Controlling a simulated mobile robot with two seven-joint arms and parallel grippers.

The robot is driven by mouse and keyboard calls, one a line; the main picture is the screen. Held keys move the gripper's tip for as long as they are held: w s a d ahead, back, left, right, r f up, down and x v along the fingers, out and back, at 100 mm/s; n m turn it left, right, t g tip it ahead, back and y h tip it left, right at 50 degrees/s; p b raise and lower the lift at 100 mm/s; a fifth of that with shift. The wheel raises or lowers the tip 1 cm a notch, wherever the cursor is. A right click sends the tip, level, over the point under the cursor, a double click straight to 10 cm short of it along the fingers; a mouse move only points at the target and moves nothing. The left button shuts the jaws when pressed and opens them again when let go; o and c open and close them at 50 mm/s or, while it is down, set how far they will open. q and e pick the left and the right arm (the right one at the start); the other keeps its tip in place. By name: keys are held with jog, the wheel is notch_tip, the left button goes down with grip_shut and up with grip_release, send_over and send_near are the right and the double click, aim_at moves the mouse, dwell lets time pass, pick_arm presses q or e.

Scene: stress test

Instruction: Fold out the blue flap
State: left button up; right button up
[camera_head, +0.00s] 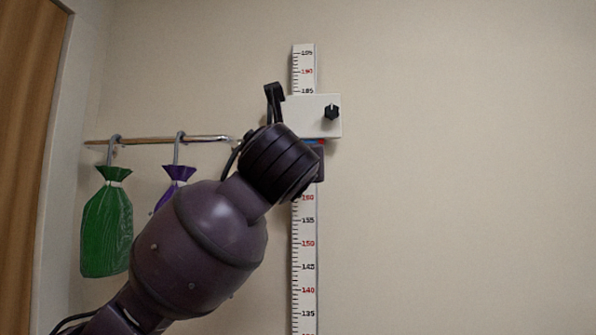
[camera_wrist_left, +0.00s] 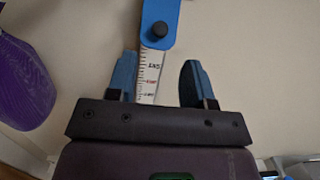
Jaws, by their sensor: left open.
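The blue flap (camera_wrist_left: 158,11) shows at the top of the left wrist view, lying along the white measuring scale (camera_wrist_left: 148,72). A dark round knob (camera_wrist_left: 159,29) is on its rounded end. My left gripper (camera_wrist_left: 158,81) is open and empty, its blue fingers on either side of the scale in this view. In the head view, my left arm reaches up to the scale (camera_head: 304,235), just below a white block (camera_head: 306,113) with a black knob (camera_head: 331,112). A thin blue strip (camera_head: 316,141) shows under the block. My right gripper is not in view.
A rail (camera_head: 160,140) on the wall carries a green bag (camera_head: 106,222) and a purple bag (camera_head: 177,176), partly behind my arm. A purple bag (camera_wrist_left: 20,75) also shows at the left wrist view's left. The wall right of the scale is clear.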

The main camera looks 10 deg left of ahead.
pick_arm(q)
jog(key=s, duration=0.3)
jog(key=shift+s+f+b, duration=0.2)
jog(key=shift+f+b, duration=0.1)
